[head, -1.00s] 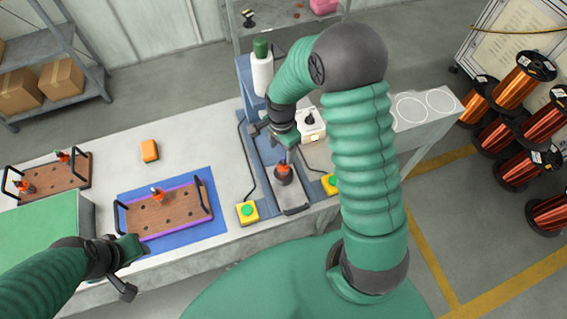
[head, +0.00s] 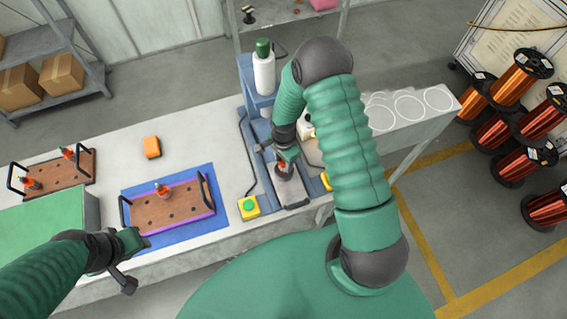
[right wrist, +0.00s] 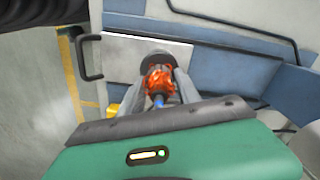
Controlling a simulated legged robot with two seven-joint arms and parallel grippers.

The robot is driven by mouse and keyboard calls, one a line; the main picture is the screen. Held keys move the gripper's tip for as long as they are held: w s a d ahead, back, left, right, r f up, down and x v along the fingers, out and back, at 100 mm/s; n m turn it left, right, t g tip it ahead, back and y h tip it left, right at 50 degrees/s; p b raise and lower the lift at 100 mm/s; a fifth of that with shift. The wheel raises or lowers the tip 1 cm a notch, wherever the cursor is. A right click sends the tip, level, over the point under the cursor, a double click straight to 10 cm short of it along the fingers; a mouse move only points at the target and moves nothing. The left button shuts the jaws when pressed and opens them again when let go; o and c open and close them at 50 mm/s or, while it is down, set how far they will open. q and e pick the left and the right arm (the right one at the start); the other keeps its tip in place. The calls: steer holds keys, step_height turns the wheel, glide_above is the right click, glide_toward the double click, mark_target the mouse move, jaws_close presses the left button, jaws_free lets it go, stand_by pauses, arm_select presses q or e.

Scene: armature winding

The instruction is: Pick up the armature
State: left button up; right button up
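An armature with orange-red windings (head: 284,172) stands upright on the grey bed of the blue machine (head: 296,192). My right gripper (head: 286,160) is directly over it, pointing down. In the right wrist view the armature (right wrist: 158,80), with its blue shaft toward me, lies between the two grey fingers, which are apart on either side of it. I see no clear grip. Another armature (head: 163,190) stands in the purple-edged brown tray (head: 180,222). My left gripper (head: 130,262) hangs over the table's front edge, away from the armatures; its fingers are not clear.
A second brown tray (head: 62,172) with two armatures is at far left, beside a green-topped block (head: 45,225). A yellow box with a green button (head: 248,208), an orange sponge (head: 152,147) and a white bottle with green cap (head: 264,68) stand around the machine.

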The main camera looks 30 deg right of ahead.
steer(key=c, duration=0.5)
steer(key=shift+c, duration=1)
steer(key=shift+d, duration=0.15)
jaws_close()
steer(key=shift+r+b, duration=0.35)
steer(key=shift+r, duration=0.25)
step_height(320, 180, up, 2)
steer(key=shift+r+b, duration=0.1)
steer(key=shift+b, duration=0.35)
steer(key=s+a+r+b, duration=0.1)
steer(key=s+a+b, duration=0.2)
steer(key=s+a, duration=0.6)
steer(key=s, duration=0.4)
steer(key=shift+a+r+b, duration=0.3)
steer(key=shift+r+b, duration=0.05)
steer(key=shift+b, duration=0.05)
